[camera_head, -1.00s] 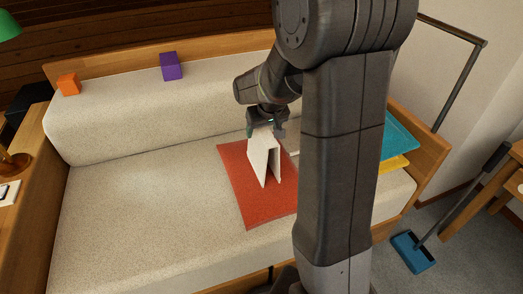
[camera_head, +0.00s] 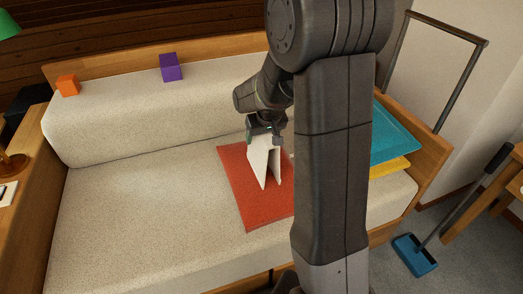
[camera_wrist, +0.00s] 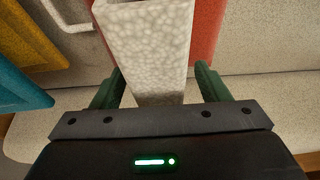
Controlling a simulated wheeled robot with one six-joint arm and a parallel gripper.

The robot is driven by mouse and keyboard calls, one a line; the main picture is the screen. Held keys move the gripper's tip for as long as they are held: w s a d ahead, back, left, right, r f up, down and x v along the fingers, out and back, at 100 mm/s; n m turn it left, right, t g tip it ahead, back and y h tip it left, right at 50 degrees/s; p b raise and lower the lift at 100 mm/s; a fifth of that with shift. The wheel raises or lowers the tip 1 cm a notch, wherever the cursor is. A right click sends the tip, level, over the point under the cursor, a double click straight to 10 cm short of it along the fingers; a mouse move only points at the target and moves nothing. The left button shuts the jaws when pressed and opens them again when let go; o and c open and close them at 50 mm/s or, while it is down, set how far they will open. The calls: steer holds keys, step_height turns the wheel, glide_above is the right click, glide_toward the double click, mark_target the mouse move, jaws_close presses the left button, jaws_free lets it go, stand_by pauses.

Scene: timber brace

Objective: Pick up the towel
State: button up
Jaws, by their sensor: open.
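The towel (camera_head: 260,163) is white and stands like a folded tent on a red cushion or cloth (camera_head: 238,187) on the sofa seat. My gripper (camera_head: 265,138) is at its top edge, pointing down. In the wrist view, the pale, mottled towel (camera_wrist: 150,45) runs between the two green fingers of my gripper (camera_wrist: 158,80). The fingers are apart, with a gap visible on each side of the towel. My arm hides part of the red piece's right side in the head view.
A teal cushion (camera_head: 393,136) and a yellow one (camera_head: 390,167) lie at the sofa's right end. An orange cube (camera_head: 68,85) and a purple block (camera_head: 171,67) sit on the backrest top. The left seat (camera_head: 130,215) is clear.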

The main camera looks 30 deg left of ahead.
steer(key=c, duration=1.4)
steer(key=shift+r, duration=0.1)
